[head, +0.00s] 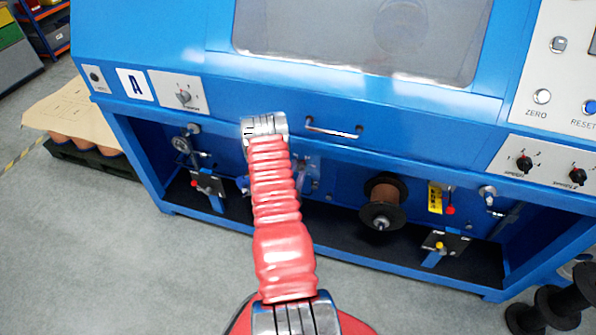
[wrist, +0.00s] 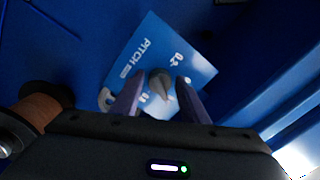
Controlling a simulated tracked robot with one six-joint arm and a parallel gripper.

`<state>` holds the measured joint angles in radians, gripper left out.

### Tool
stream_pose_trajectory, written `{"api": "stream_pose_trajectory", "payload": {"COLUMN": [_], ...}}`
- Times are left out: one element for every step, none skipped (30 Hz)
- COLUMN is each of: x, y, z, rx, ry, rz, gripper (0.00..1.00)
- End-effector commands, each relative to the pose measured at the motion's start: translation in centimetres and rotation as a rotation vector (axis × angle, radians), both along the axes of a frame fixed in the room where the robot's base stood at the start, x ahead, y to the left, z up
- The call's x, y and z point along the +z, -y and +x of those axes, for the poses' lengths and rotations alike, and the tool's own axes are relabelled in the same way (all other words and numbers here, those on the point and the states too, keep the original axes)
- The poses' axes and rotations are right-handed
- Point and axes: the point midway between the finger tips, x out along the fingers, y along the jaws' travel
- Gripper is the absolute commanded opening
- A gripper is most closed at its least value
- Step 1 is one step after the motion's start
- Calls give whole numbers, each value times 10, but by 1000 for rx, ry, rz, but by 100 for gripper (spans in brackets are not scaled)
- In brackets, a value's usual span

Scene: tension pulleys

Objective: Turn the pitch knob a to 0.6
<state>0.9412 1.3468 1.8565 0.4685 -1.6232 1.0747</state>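My gripper (wrist: 160,80) is open, with one dark finger on each side of the knob; a small gap seems to show on both sides. I cannot tell the exact number the knob points to.
The blue machine's upper edge overhangs the open bay, with a handle (head: 333,128) on its front. A copper spool (head: 384,193) stands right of my arm and also shows in the wrist view (wrist: 38,110).

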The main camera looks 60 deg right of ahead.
Motion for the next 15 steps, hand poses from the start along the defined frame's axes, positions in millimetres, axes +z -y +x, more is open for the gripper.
{"api": "stream_pose_trajectory", "payload": {"x": [0,0,1,1,1,1,1,1,1,1,1,1,1,1,1], "y": [0,1,1,1,1,1,1,1,1,1,1,0,-1,-3,-6], "z": [0,0,-1,-1,-1,-1,-1,-1,-1,-1,-1,-1,-1,-2,-2], "rx": [-1,-2,-2,-3,-3,-3,-3,-3,-3,-3,-3,-3,-3,-3,-3], "ry": [0,0,0,0,0,0,0,0,0,0,0,0,0,0,0], "rz": [0,-1,-1,-1,-1,-2,-2,-2,-2,-2,-2,-2,-2,-2,-2], "gripper": [44,46,49,49,49,49,49,49,49,49,49,49,49,49,49]}}
